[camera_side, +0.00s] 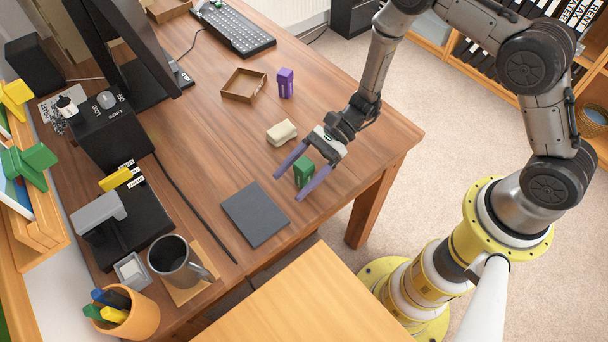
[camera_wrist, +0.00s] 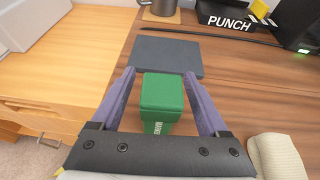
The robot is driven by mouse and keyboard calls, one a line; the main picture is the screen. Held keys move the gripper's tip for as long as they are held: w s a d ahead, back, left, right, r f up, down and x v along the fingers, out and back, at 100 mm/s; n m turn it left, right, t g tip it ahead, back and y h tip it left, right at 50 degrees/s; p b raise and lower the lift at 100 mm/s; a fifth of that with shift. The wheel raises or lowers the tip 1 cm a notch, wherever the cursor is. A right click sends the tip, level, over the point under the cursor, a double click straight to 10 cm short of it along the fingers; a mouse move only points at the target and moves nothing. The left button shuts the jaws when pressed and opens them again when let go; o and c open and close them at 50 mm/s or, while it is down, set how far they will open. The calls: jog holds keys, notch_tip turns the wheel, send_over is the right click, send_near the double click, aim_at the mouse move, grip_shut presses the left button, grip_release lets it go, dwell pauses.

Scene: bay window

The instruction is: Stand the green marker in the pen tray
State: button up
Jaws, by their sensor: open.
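The green marker (camera_side: 304,172) is a blocky green piece that appears to stand upright on the desk near its right edge. In the wrist view the green marker (camera_wrist: 162,92) shows its top and a lettered near side. My gripper (camera_side: 288,188) is open, with its purple fingers on either side of the marker. In the wrist view my gripper (camera_wrist: 159,73) shows a gap between each finger and the marker. A shallow brown open tray (camera_side: 262,76), which may be the pen tray, lies farther back on the desk and looks empty.
A purple block (camera_side: 285,82) stands right beside the brown tray. A cream lump (camera_side: 282,132) lies between the tray and my gripper. A dark flat pad (camera_side: 255,213) lies beyond my fingertips. A mug (camera_side: 173,257) and an orange pen cup (camera_side: 142,317) stand at lower left.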

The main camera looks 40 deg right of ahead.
jog(key=shift+a, duration=0.1)
grip_shut()
dwell(0.3)
jog(key=shift+r, duration=0.1)
